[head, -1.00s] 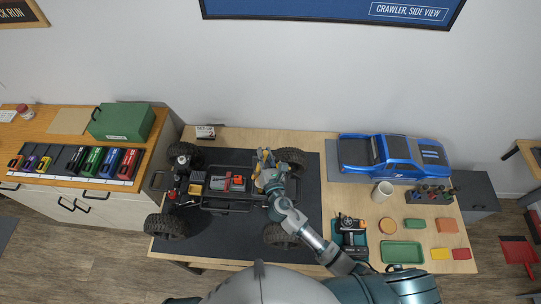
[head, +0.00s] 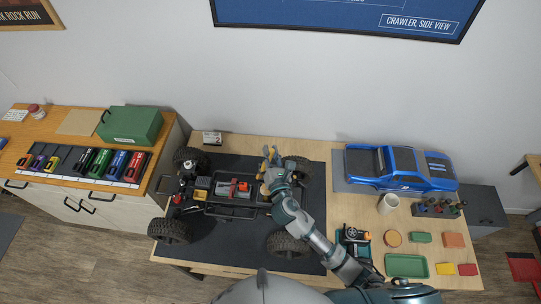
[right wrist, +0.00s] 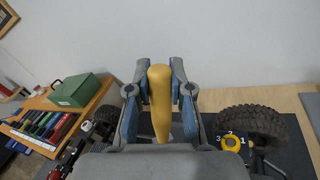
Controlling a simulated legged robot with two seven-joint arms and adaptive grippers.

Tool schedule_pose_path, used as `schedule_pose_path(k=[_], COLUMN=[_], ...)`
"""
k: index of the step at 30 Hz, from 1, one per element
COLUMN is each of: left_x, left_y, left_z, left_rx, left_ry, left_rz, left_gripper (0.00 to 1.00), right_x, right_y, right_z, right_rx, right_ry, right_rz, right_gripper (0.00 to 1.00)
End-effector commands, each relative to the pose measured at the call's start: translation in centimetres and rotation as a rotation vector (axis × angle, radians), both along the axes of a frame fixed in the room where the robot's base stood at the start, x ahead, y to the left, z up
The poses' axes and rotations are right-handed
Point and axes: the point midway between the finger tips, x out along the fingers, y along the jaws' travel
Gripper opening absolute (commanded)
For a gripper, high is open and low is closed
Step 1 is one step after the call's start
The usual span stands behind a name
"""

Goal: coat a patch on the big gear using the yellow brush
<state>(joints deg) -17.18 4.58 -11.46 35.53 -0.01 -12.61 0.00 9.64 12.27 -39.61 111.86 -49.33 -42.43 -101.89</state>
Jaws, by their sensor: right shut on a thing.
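My right gripper (head: 272,160) is over the right end of the crawler chassis (head: 235,210) in the head view. In the right wrist view its two fingers (right wrist: 159,95) are shut on the yellow brush (right wrist: 160,100), whose thick rounded handle points up and tapers downward. The brush's lower tip is hidden behind the gripper body. A yellow ring marked 1, 2 and 3 (right wrist: 232,144), perhaps the big gear, shows low right in the wrist view, beside a tyre. It appears apart from the brush handle. My left gripper is not in view.
The chassis stands on a dark mat (head: 310,205). A green tray (head: 407,265) and small coloured pads lie at the front right. A green box (head: 130,127) stands on the left cabinet.

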Motion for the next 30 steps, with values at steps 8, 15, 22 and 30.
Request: schedule_pose_path(k=[8,15,22,30], left_x=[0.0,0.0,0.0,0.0], left_y=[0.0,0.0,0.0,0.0], left_z=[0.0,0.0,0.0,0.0], left_rx=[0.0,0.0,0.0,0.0], left_ry=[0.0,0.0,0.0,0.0], left_rz=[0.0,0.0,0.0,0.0], left_gripper=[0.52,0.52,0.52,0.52], right_x=[0.0,0.1,0.0,0.0], right_y=[0.0,0.0,0.0,0.0], right_z=[0.1,1.9,3.0,3.0], right_rx=[0.0,0.002,0.0,0.0], right_ry=[-0.001,-0.005,0.0,0.0], right_rz=[0.0,-0.002,0.0,0.0], right_gripper=[0.0,0.0,0.0,0.0])
